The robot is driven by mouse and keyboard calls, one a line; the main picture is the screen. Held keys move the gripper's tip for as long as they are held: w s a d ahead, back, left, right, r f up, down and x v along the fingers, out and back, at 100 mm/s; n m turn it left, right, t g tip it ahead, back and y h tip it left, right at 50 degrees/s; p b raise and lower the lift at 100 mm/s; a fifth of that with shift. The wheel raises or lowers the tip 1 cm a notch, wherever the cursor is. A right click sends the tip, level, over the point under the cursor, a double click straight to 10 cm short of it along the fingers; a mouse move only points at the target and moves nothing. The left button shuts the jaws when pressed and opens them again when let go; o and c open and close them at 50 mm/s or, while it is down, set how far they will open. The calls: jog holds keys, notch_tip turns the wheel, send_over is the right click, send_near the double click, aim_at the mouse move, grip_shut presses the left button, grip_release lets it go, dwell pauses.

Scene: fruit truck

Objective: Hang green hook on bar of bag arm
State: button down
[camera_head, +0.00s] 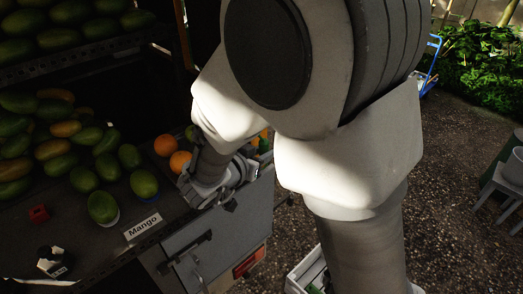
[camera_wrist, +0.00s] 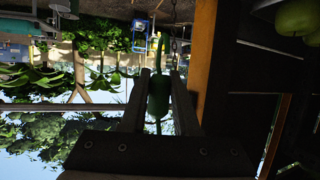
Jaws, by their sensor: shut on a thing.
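In the wrist view, my gripper (camera_wrist: 160,78) is shut on the green hook (camera_wrist: 158,96). Its thicker green body sits between the two fingers, and a thin curved green end reaches past the fingertips. In the head view, my gripper is at the truck's side, beside the oranges, and is partly hidden by my arm; the hook cannot be made out there. A pale thin bar (camera_wrist: 60,106) crosses the left of the wrist view, apart from the hook. I cannot tell whether it is the bar of the bag arm.
Mangoes (camera_head: 103,207) fill the shelf at left, with two oranges (camera_head: 166,146) near my gripper. A Mango sign (camera_head: 142,227) stands on the shelf edge. A grey box (camera_head: 225,235) is on the truck's side. A wooden post (camera_wrist: 199,62) is right of the hook.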

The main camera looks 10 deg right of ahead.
jog(key=w+d+f+b, duration=0.2)
jog(key=w+d+b, duration=0.3)
jog(key=d, duration=0.2)
jog(key=shift+w+f, duration=0.25)
jog(key=shift+f, duration=0.05)
dwell(0.8)
jog(key=shift+d, duration=0.1)
jog(key=c, duration=0.6)
grip_release()
jog(key=shift+s+r, duration=0.1)
